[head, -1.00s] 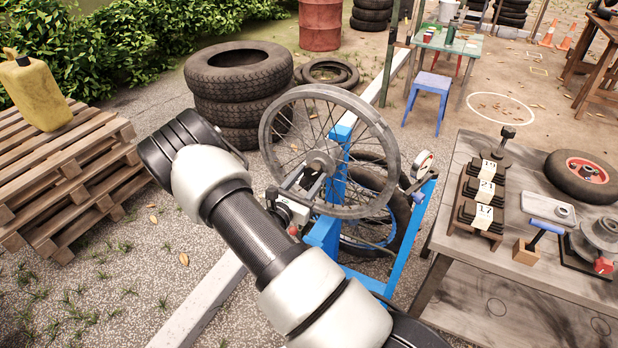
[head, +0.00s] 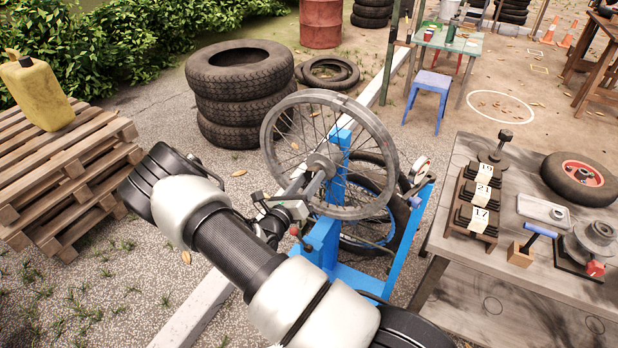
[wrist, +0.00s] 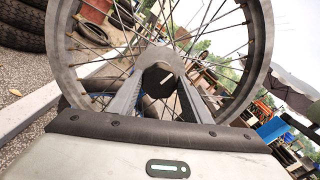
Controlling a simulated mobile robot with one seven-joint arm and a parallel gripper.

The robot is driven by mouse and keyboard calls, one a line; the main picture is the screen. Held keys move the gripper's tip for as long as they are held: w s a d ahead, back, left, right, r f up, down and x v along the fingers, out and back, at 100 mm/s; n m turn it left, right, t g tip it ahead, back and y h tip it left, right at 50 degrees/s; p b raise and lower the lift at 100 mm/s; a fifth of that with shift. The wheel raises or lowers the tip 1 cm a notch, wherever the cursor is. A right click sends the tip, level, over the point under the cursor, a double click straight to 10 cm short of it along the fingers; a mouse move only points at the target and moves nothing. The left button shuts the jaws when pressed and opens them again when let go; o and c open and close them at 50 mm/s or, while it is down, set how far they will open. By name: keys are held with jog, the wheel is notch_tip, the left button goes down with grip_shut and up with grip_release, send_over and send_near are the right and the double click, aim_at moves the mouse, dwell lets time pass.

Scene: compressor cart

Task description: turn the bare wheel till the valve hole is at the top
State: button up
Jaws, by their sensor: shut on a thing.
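The bare wheel (head: 383,140), a grey spoked rim with no tyre, stands upright on the blue stand (head: 330,232) in the head view. Its rim (wrist: 262,40) and spokes also fill the top of the wrist view. My gripper (head: 316,177) reaches to the middle of the wheel from the near side. In the wrist view its two fingers (wrist: 160,84) close in on a dark round hub end (wrist: 159,78) with a white mark, and they appear shut on it. I cannot make out the valve hole in either view.
A wooden bench (head: 500,262) with numbered weights stands close on the right. Stacked tyres (head: 240,85) stand behind the wheel on the left. A pallet stack (head: 60,180) with a yellow can (head: 37,92) is at far left. The gravel between is mostly clear.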

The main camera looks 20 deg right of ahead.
jog(key=shift+n, duration=0.6)
jog(key=shift+f, duration=0.1)
jog(key=o, duration=1.5)
jog(key=p+v, duration=0.1)
jog(key=v, duration=1.6)
jog(key=shift+s+a, duration=0.2)
